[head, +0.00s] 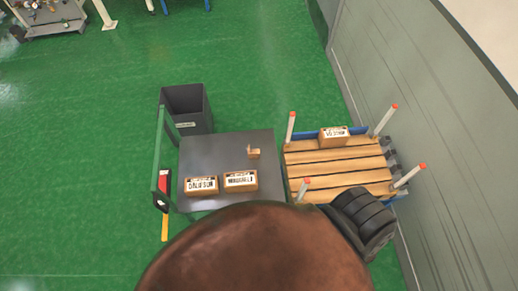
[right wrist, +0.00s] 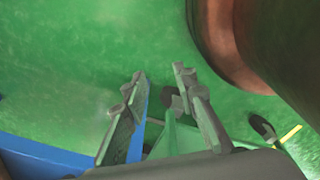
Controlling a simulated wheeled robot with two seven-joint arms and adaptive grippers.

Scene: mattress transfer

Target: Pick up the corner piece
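The corner piece appears to be the small light-brown block with a short upright part (head: 253,152), lying on the dark grey table (head: 225,150) near its right edge. No gripper shows near it in the head view. My right gripper (right wrist: 160,85) shows in the right wrist view with its two fingers apart and nothing between them; green floor lies beyond. The corner piece is not visible in that view. My left gripper is in neither view.
Two labelled brown boxes (head: 202,186) (head: 240,180) sit along the table's near side. A dark bin (head: 186,108) stands behind. To the right is a wooden-slatted rack (head: 335,162) with red-tipped posts and another box (head: 334,137). A large brown rounded shape hides the bottom of the head view.

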